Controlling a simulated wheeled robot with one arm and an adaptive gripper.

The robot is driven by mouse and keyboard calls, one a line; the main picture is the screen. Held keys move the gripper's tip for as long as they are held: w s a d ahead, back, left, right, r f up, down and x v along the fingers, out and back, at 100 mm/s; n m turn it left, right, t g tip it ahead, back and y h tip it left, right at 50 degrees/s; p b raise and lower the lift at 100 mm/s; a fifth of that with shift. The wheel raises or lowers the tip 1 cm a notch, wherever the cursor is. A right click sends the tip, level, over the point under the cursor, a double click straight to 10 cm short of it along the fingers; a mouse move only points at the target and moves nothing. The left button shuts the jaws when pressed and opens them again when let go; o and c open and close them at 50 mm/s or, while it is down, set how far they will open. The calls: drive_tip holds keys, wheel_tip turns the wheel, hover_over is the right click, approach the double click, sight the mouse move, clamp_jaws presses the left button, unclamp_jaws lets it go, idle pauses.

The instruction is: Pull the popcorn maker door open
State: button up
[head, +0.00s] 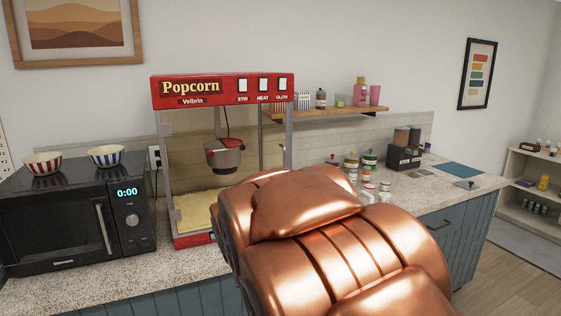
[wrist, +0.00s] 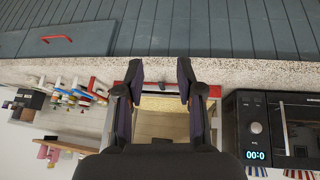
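The popcorn maker (head: 222,90) stands on the counter, with a red top, a hanging kettle (head: 223,154) and yellow popcorn at the bottom. Its clear front door (head: 187,160) looks shut, but the glass makes this hard to judge. The lower right of the machine is hidden behind a large copper padded shape. In the wrist view, which is upside down, the popcorn maker's red base (wrist: 215,91) shows behind my gripper (wrist: 161,78). My gripper's two dark fingers are spread apart with nothing between them. I see no contact with the door. My gripper is not visible in the head view.
The glossy copper padded shape (head: 335,250), like a recliner, fills the front middle. A black microwave (head: 55,225) with two striped bowls stands left of the popcorn maker. A shelf (head: 340,112) hangs behind.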

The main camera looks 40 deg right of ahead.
drive_tip(key=w+d+r+m+t+h, duration=0.1)
drive_tip(key=w+d+r+t+h, duration=0.15)
drive_tip(key=w+d, duration=0.35)
drive_tip(key=w+d+r+m+t+h, duration=0.1)
drive_tip(key=w+d+r, duration=0.25)
drive_tip(key=d, duration=0.45)
drive_tip(key=t+h, duration=0.2)
drive_tip(key=t, duration=0.6)
approach(285, 160)
drive_tip(key=x, duration=0.3)
drive_tip(key=shift+n+g, duration=0.25)
drive_tip(key=shift+n, duration=0.25)
drive_tip(key=shift+p+x, duration=1.2)
drive_tip(key=shift+x, duration=2.6)
drive_tip(key=shift+a+r, duration=0.1)
drive_tip(key=shift+r, duration=0.05)
drive_tip(key=shift+c, duration=0.2)
clamp_jaws()
